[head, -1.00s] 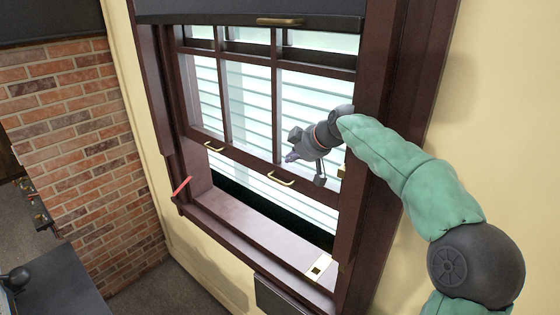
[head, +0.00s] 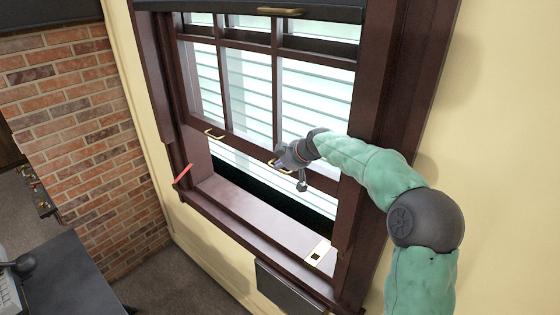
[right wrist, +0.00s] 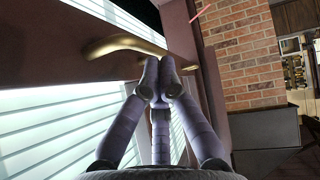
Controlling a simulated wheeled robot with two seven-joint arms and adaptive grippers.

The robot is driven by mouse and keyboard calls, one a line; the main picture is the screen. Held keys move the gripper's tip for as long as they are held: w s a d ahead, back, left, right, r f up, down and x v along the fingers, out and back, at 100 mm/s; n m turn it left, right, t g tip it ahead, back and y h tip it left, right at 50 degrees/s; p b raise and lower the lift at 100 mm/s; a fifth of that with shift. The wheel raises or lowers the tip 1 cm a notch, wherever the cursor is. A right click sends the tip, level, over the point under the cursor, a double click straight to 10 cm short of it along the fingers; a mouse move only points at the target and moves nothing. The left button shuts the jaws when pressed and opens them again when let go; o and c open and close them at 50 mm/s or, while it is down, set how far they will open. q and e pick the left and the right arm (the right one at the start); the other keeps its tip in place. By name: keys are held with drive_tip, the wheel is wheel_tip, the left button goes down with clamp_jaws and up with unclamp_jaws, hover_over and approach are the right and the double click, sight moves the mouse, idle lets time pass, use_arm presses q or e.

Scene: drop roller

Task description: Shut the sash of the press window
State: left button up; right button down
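The window sash (head: 240,144) is raised, with a dark gap between its bottom rail and the sill (head: 240,207). Two brass handles sit on the rail, a left one (head: 214,134) and a right one (head: 270,162). My right gripper (head: 281,161) is at the right handle and partly hides it. In the right wrist view, the purple fingertips (right wrist: 160,80) are together, just beside the near brass handle (right wrist: 120,45). Nothing shows between them; whether they touch the handle is unclear. The far handle (right wrist: 182,67) is partly behind a fingertip. My left gripper is out of view.
A dark shade (head: 400,12) with a brass pull (head: 280,12) hangs above. A red lever (head: 182,176) sticks out at the frame's left side. A pale plate (head: 318,252) lies on the sill's right end. A brick wall (head: 75,120) stands left.

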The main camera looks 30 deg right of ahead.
drive_tip(key=shift+f, duration=0.1)
wheel_tip(320, 180, down, 37)
drive_tip(key=b, duration=3.3)
drive_tip(key=shift+s+f, duration=0.1)
drive_tip(key=shift+a, duration=0.1)
